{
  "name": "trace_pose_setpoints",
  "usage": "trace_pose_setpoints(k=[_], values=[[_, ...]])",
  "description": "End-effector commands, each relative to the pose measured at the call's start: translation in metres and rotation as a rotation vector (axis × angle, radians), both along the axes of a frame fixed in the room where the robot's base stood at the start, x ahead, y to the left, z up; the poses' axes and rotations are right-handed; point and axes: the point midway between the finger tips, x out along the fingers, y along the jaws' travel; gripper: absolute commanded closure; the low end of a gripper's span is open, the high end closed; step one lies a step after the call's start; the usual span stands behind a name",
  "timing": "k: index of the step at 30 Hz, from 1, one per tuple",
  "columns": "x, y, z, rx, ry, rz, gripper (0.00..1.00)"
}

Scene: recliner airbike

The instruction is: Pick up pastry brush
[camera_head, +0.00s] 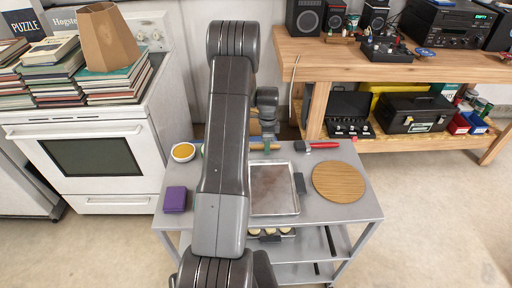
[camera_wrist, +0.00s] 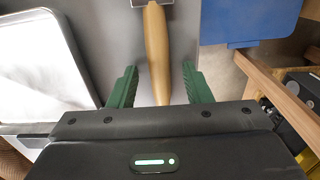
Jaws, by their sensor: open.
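The pastry brush shows in the wrist view as a tan wooden handle (camera_wrist: 157,50) with a metal collar at the top edge; its bristles are out of that frame. My gripper (camera_wrist: 153,85) is open, with one green finger on each side of the handle's end. Gaps show between the handle and both fingers; I cannot tell the height between them. In the head view my gripper (camera_head: 266,147) is at the far edge of the grey cart, behind the metal tray (camera_head: 274,204). My arm hides most of the brush there.
On the cart (camera_head: 337,209), a round wooden board (camera_head: 340,182) and a red-handled tool (camera_head: 322,145) lie to the right. A bowl (camera_head: 183,152) and a purple block (camera_head: 175,199) stand left. A wooden workbench (camera_head: 400,68) stands behind. A blue object (camera_wrist: 250,20) shows in the wrist view.

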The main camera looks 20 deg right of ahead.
Motion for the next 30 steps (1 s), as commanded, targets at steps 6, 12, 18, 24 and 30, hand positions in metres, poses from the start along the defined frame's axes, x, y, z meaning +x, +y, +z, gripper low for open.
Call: trace_pose_setpoints(k=[6,12,18,24,30], values=[[0.000,0.000,0.000,0.000,0.000,0.000,0.93],[0.000,0.000,0.001,0.000,0.000,0.000,1.00],[0.000,0.000,0.006,0.000,-0.001,0.000,1.00],[0.001,0.000,0.037,-0.002,-0.005,0.000,1.00],[0.001,0.000,0.075,-0.002,-0.004,0.000,1.00]])
